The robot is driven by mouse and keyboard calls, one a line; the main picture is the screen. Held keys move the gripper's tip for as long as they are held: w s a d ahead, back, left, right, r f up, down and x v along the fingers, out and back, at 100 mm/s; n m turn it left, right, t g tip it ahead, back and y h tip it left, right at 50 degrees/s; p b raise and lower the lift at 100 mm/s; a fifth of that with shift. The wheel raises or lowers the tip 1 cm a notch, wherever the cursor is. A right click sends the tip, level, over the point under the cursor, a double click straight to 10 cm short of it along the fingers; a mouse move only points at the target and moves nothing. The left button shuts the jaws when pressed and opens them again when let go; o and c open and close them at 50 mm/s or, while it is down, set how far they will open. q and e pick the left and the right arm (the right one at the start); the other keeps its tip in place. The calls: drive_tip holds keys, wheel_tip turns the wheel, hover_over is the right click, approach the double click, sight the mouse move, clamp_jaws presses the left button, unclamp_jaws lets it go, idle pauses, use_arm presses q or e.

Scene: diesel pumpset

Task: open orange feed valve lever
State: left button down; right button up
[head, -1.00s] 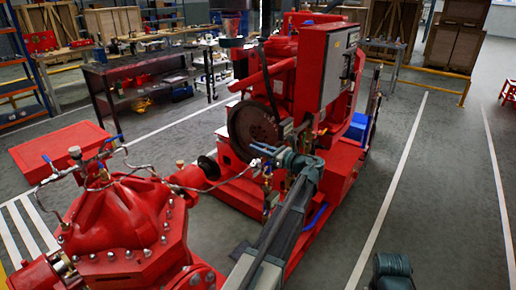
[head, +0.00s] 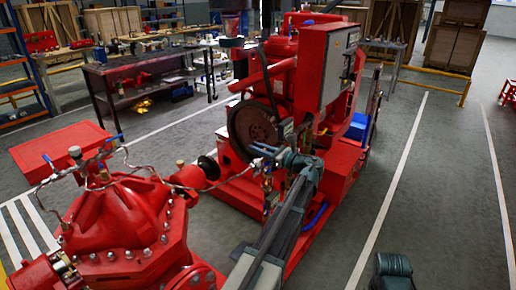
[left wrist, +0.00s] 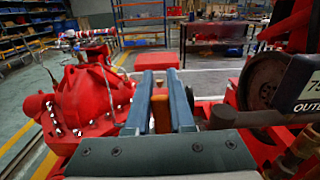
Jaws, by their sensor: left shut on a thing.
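My left gripper (head: 262,150) reaches in from below beside the red pumpset (head: 283,80), close to its round flywheel (head: 255,126). In the left wrist view the two grey-blue fingers of my left gripper (left wrist: 161,78) are close around the orange feed valve lever (left wrist: 161,112), which stands between them. The fingers are shut on it. In the head view the lever is hidden by the gripper. The valve's body is not clear in either view.
A red pump casing (head: 125,215) with thin pipes stands at the left. A red control box (head: 328,65) stands above and behind the gripper. Brass fittings and a dark plate (left wrist: 303,85) are close on the right in the left wrist view. The floor at the right is clear.

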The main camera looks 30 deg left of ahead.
use_arm(q)
drive_tip(key=s+f+n+b, duration=0.8)
drive_tip(key=n, duration=0.9)
drive_tip(key=shift+a+f, duration=0.2)
drive_tip(key=shift+a, duration=0.1)
drive_tip(key=shift+n, duration=0.4)
drive_tip(key=c, duration=0.8)
unclamp_jaws()
drive_tip(key=d, duration=0.9)
drive_tip(key=s+d, duration=0.1)
drive_tip(key=d, duration=0.3)
drive_tip(key=shift+d, duration=0.4)
drive_tip(key=shift+s, duration=0.1)
